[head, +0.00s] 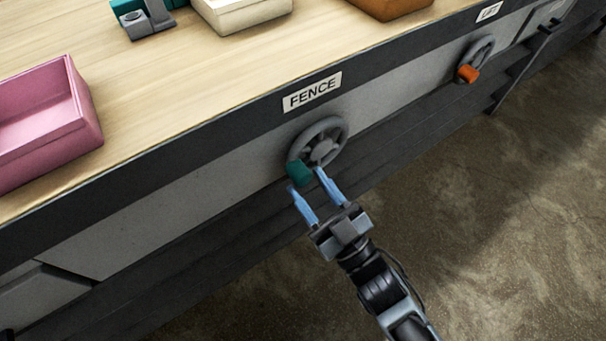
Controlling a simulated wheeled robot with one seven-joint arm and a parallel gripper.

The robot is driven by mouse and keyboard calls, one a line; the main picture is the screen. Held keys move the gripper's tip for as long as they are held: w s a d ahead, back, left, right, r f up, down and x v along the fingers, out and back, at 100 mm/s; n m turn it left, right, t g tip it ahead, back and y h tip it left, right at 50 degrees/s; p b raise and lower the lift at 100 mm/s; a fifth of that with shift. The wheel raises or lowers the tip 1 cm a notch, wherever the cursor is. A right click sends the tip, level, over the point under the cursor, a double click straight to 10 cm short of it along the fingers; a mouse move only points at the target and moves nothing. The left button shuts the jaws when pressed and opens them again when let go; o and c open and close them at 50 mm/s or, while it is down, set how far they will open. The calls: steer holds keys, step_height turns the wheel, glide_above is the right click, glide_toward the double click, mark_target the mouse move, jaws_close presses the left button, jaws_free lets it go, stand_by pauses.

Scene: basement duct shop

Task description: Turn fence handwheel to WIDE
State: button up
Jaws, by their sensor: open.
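The fence handwheel (329,143) is a grey spoked wheel on the bench's front face. It sits below a white label (312,91) reading FENCE. A teal grip (299,173) is on the wheel's lower left rim. My gripper (305,180) has two blue fingers and is open. Its fingertips are at the lower side of the wheel, close to the teal grip. I cannot tell whether they touch it. No WIDE marking shows in this view.
A second handwheel (484,48) with an orange grip is at the upper right, under another label (489,12). A pink bin (85,115), a cream box (247,17) and a brown box (388,8) stand on the wooden benchtop. The concrete floor (480,240) at right is clear.

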steer(key=shift+x, duration=1.35)
steer(key=shift+c, duration=0.3)
jaws_close()
